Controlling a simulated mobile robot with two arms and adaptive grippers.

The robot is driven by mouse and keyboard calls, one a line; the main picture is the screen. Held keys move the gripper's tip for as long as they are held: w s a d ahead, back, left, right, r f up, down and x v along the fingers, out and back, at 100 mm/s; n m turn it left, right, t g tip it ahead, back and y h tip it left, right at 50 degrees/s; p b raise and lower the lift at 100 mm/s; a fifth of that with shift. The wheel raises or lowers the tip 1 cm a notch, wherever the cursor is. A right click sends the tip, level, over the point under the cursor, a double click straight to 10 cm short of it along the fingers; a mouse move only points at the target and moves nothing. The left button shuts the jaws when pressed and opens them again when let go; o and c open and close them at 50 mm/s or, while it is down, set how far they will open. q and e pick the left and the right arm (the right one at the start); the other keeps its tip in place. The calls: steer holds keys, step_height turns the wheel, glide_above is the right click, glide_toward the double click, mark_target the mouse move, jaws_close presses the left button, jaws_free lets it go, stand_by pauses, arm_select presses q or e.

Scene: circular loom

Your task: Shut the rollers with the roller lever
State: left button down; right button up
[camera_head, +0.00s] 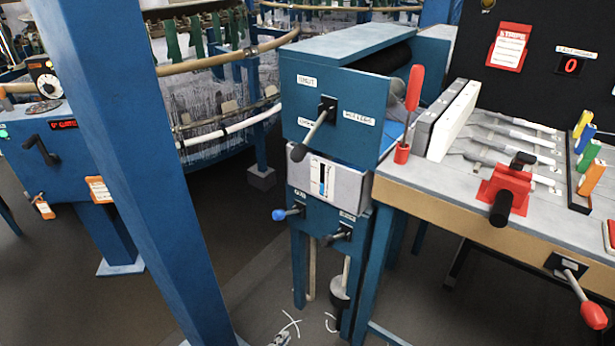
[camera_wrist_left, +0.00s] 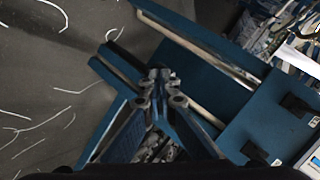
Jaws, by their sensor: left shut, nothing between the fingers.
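The roller lever (camera_head: 317,132) is a grey rod with a black end knob, on the front of the blue roller box (camera_head: 350,82). It slants down and left from its black pivot, beside the lower left label, which seems to read OPEN. A label like SHUT sits higher at the upper left, and ROLLERS at the right. My right gripper is out of view.
Below the box are a blue-tipped lever (camera_head: 284,214) and a black-handled one (camera_head: 335,238). A blue column (camera_head: 150,150) stands at the left. A workbench (camera_head: 440,194) with a red-handled lever (camera_head: 592,312) stands at the right. Floor before the box is open, with thread scraps.

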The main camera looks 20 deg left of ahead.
mark_target(309, 136)
arm_select(q)
steer(key=w+r+m+t+h+b, duration=0.1)
steer(key=w+r+m+t+b, duration=0.35)
steer(key=w+r, duration=0.45)
steer(key=w+r+m+t+h+b, duration=0.1)
steer(key=w+r+m+t+b, duration=0.2)
steer(key=w+r+m, duration=0.55)
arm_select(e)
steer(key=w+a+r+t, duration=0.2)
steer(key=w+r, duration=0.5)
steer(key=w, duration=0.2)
arm_select(q)
steer(key=s+r+m+t+h+b, duration=0.2)
steer(key=r+m, duration=0.5)
steer(key=r, duration=0.6)
steer(key=s+r+m+t+h+b, duration=0.1)
steer(key=r+m+t+h+b, duration=0.2)
steer(key=r, duration=1)
steer(key=m+h+b, duration=0.2)
steer(key=m+h, duration=0.1)
steer(key=m, duration=0.1)
steer(key=shift+s+d, duration=0.35)
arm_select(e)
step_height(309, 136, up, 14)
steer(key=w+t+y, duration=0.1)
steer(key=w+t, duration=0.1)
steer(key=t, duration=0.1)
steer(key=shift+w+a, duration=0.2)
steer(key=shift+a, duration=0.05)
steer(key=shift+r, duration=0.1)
